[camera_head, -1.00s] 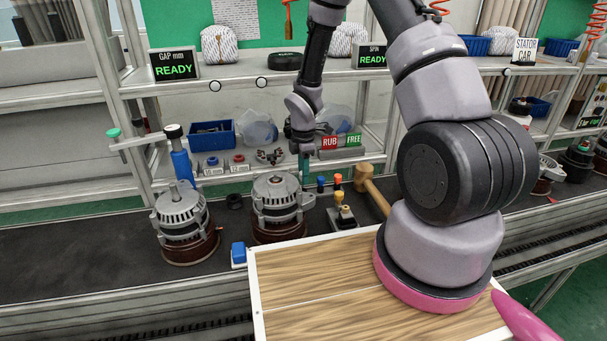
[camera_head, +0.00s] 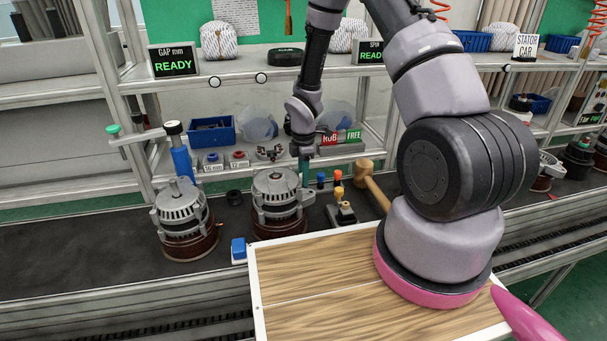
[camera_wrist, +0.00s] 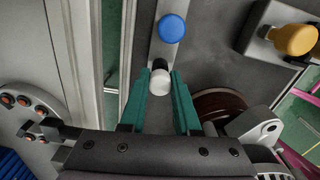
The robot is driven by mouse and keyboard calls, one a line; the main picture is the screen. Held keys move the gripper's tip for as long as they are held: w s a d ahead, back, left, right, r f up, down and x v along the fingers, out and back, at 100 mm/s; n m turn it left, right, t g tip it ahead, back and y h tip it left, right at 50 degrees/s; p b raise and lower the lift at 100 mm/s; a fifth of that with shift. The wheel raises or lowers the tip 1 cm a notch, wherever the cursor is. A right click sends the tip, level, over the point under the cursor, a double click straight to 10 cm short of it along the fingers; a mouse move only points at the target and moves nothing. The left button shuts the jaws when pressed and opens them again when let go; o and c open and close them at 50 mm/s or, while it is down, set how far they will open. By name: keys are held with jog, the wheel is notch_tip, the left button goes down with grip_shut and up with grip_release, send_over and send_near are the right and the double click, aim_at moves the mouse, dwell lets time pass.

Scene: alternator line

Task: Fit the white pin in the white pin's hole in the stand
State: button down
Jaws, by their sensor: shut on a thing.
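The white pin (camera_wrist: 160,82) is between the teal fingertips of my gripper (camera_wrist: 160,86) in the wrist view; the gripper is shut on it. A dark part of the pin shows just past its white head. The stand (camera_wrist: 164,50) is a narrow grey strip under and beyond the pin, with a blue pin (camera_wrist: 172,28) standing in it. The blue pin also shows in the head view (camera_head: 321,180), just right of my gripper (camera_head: 305,178). The white pin cannot be made out in the head view. Its lower end and hole are hidden, so I cannot tell whether it is seated.
An alternator (camera_head: 281,188) stands close left of my gripper, and another (camera_head: 182,215) farther left. An orange-topped pin (camera_head: 338,177), a block with a yellow knob (camera_wrist: 295,39) and a mallet (camera_head: 365,168) are to the right. The shelf (camera_head: 250,67) is behind.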

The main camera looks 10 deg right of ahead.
jog(key=shift+f, duration=0.35)
jog(key=c, duration=0.5)
grip_release()
jog(key=shift+c, duration=0.2)
notch_tip(320, 180, up, 11)
jog(key=shift+f, duration=0.1)
jog(key=s+d+r+m+t, duration=0.2)
jog(key=s+d+r+m, duration=0.3)
jog(key=r, duration=0.7)
jog(key=s+r+m+t, duration=0.1)
jog(key=s+r+m, duration=0.1)
jog(key=r+m, duration=0.7)
jog(key=s+r+m+t+y, duration=0.2)
jog(key=s+r+m+t, duration=0.2)
jog(key=s+r+m, duration=0.5)
jog(key=s+r, duration=0.5)
jog(key=s, duration=0.1)
jog(key=shift+s+d+r, duration=0.2)
jog(key=shift+d, duration=0.1)
